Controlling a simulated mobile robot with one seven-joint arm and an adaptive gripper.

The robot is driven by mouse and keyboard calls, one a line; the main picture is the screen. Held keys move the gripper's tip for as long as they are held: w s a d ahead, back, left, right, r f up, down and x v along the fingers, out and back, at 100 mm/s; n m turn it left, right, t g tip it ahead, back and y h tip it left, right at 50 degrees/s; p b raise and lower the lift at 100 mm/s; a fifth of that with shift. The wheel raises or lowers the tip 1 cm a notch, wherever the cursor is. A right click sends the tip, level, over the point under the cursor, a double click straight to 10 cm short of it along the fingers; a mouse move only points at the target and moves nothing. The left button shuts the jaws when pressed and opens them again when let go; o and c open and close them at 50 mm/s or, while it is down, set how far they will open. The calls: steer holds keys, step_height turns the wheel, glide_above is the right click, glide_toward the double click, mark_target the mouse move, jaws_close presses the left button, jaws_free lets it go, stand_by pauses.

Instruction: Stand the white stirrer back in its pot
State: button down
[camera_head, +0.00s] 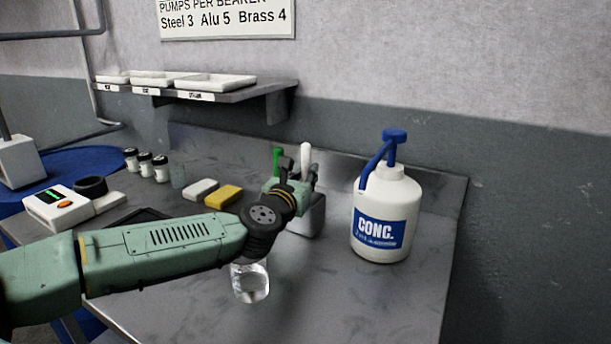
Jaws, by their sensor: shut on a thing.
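The white stirrer (306,157) stands roughly upright, its pale top showing above my gripper. My gripper (299,178) is at the far end of my green arm, shut on the white stirrer. A grey pot (316,218) shows just behind and below my gripper, partly covered by it. The stirrer's lower end is hidden behind my gripper, so I cannot tell whether it is inside the pot or above it. A green stirrer (277,158) sticks up just left of the white one; its lower part is hidden too.
A white CONC. pump bottle (377,218) stands right of the pot. A clear glass beaker (250,282) stands in front, partly under my arm. White and yellow blocks (224,196), small jars (146,164) and a scale (62,207) are left. The front right tabletop is clear.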

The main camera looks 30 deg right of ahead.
steer(key=c, duration=1.5)
jaws_free()
steer(key=shift+o, duration=0.2)
steer(key=shift+a, duration=0.1)
steer(key=v, duration=1.1)
steer(key=shift+s+a, duration=0.3)
steer(key=shift+s, duration=0.05)
